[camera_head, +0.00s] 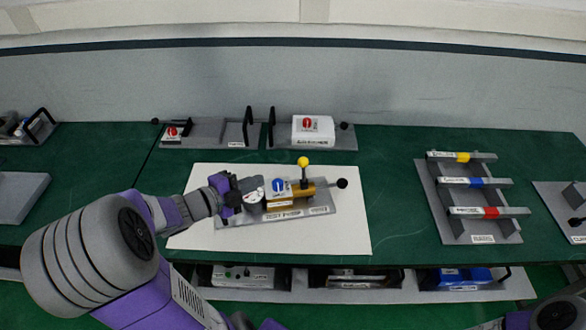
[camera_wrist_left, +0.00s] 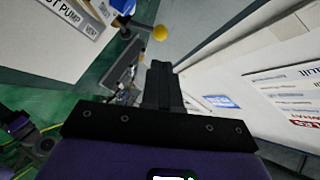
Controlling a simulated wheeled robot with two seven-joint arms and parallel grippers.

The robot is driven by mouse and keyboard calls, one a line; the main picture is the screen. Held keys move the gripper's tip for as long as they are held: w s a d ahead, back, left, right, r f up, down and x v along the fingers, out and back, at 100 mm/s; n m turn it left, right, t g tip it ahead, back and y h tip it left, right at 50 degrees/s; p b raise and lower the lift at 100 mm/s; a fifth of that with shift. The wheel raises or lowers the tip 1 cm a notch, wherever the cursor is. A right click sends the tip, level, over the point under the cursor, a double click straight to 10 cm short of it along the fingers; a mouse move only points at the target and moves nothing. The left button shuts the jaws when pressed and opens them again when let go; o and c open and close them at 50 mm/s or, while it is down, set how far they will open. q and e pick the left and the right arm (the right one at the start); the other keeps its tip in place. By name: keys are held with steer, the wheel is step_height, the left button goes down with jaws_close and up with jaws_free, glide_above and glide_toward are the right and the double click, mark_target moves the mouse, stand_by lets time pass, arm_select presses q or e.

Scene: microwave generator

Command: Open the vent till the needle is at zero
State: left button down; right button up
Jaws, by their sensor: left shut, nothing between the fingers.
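The test pump (camera_head: 290,205) has a brass-coloured body, a blue knob (camera_head: 279,186), a yellow-ball lever (camera_head: 303,162) standing up and a black ball handle (camera_head: 342,184) at the right. A round white gauge (camera_head: 252,197) sits at its left end; its needle is too small to read. My left gripper (camera_head: 236,195) is shut and empty beside the gauge; the head view does not show clearly whether it touches. The vent itself cannot be made out. My right gripper is out of view.
The pump's grey base stands on a white sheet (camera_head: 345,235) on the green bench (camera_head: 400,215). Grey plates with black handles (camera_head: 248,127) stand behind. A rack with yellow, blue and red marked bars (camera_head: 480,183) is at the right. A lower shelf (camera_head: 300,292) holds more units.

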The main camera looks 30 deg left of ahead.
mark_target(299, 163)
arm_select(q)
steer(key=b+x, duration=0.3)
steer(key=x, duration=1)
steer(key=shift+d, duration=0.1)
steer(key=shift+r, duration=0.1)
steer(key=shift+r+p, duration=0.1)
steer(key=shift+p, duration=0.3)
steer(key=p, duration=0.2)
steer(key=w+n+g+p, duration=0.1)
steer(key=p, duration=0.1)
steer(key=shift+w+a+h, duration=0.25)
steer(key=shift+a+h, duration=0.05)
steer(key=shift+f+p, duration=0.2)
steer(key=shift+p, duration=0.4)
steer(key=shift+a+f, duration=0.1)
